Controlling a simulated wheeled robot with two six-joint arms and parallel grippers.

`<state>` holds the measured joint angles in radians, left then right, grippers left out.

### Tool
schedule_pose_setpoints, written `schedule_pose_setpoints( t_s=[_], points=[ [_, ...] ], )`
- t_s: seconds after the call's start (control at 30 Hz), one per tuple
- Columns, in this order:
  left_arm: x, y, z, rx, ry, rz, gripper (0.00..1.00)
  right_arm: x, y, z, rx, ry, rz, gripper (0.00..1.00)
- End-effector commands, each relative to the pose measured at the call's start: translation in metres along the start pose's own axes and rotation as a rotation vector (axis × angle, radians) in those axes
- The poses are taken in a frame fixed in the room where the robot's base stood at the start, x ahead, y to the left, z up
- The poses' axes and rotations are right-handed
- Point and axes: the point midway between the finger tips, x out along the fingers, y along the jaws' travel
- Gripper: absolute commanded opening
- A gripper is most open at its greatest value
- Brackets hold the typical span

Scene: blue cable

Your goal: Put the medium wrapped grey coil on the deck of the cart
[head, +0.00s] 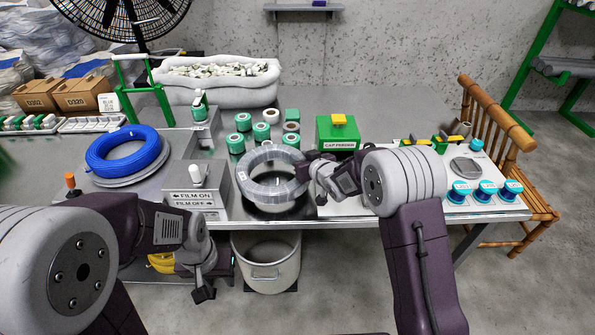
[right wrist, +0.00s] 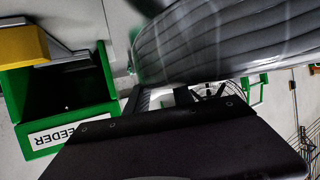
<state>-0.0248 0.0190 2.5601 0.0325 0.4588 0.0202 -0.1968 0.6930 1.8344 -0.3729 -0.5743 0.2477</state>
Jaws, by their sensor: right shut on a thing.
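The wrapped grey coil (head: 268,190) is at the table's front, over a dark patch of the top; whether it touches the surface is unclear. It fills the upper part of the right wrist view (right wrist: 225,45), with shiny film over its strands. My right gripper (head: 308,172) is shut on the coil's right side; its fingertips are mostly hidden. My left gripper (head: 204,290) hangs empty in front of the table, low and left of the coil; its jaw gap is not clear.
A blue coil (head: 122,146) lies at left beside the film switch box (head: 196,188). Several green-and-white rolls (head: 262,131) stand behind the grey coil. The green cap feeder (head: 338,134) is to its right. A grey bin (head: 268,262) stands below the table edge.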

Motion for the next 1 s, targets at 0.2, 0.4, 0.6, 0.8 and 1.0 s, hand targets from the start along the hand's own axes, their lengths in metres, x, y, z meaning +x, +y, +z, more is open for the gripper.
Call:
schedule_pose_setpoints(
  t_s=[0.2, 0.4, 0.6, 0.8, 1.0],
  points=[
    [0.007, 0.0, 0.001, 0.0, 0.0, 0.0, 0.36, 0.006, 0.001, 0.013, 0.004, 0.006, 0.001, 0.0],
    [0.012, 0.0, 0.001, 0.0, 0.0, 0.0, 0.36, 0.015, 0.001, 0.031, 0.002, 0.008, 0.001, 0.0],
    [0.012, 0.0, 0.001, 0.0, 0.0, 0.0, 0.36, 0.015, 0.001, 0.031, 0.002, 0.008, 0.001, 0.0],
    [0.013, 0.0, 0.001, 0.0, 0.0, 0.0, 0.36, 0.015, 0.001, 0.035, 0.0, 0.001, 0.001, 0.51],
    [0.013, 0.0, 0.001, 0.0, 0.0, 0.0, 0.36, 0.015, 0.001, 0.035, 0.0, 0.001, 0.001, 0.51]
  ],
)
